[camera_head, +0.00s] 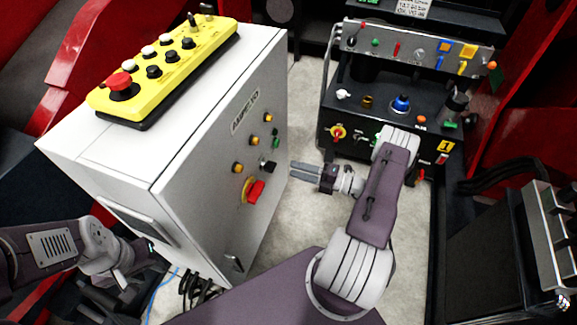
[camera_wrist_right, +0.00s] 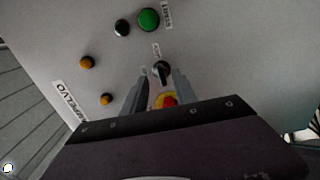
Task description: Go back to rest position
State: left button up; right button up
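A white control cabinet (camera_head: 222,150) stands left of centre. Its right face carries a black selector knob (camera_head: 267,167), a red-and-yellow rotary switch (camera_head: 255,191), amber lamps and a green button. My right gripper (camera_head: 292,170) is to the right of that face, fingers pointing at it. In the right wrist view my right gripper (camera_wrist_right: 157,80) has its fingers apart. The black knob (camera_wrist_right: 161,72) and the red-and-yellow switch (camera_wrist_right: 167,100) show in the gap, and contact cannot be told. My left gripper (camera_head: 148,248) is low at the left by the cabinet's front, its fingers unclear.
A yellow pendant (camera_head: 165,72) with a red mushroom button lies on the cabinet top. A black control console (camera_head: 390,100) stands at the back right. Cables (camera_head: 195,290) lie below the cabinet. Grey floor (camera_head: 300,225) is clear between cabinet and console.

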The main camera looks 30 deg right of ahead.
dwell(0.4)
jog(key=s+a+r+n+g+y, duration=0.2)
jog(key=a+n+g, duration=0.5)
jog(key=a+n, duration=0.15)
jog(key=s+a+r+n+g+h, duration=0.25)
jog(key=s+n+g+h, duration=0.3)
jog(key=n, duration=0.65)
jog(key=s+a+r+n+g+h, duration=0.1)
jog(key=s+a+n+g+h, duration=0.25)
jog(key=s+n, duration=0.55)
notch_tip(320, 180, up, 26)
jog(key=w+d+n+t+h+p, duration=0.2)
jog(key=n+t+h+p, duration=0.1)
jog(key=n+p, duration=1.3)
jog(key=h+p, duration=0.1)
jog(key=p, duration=0.5)
jog(key=shift+w+f+t+h, duration=0.2)
jog(key=shift+f+t+h, duration=0.05)
jog(key=shift+t+h, duration=0.15)
jog(key=shift+d, duration=0.15)
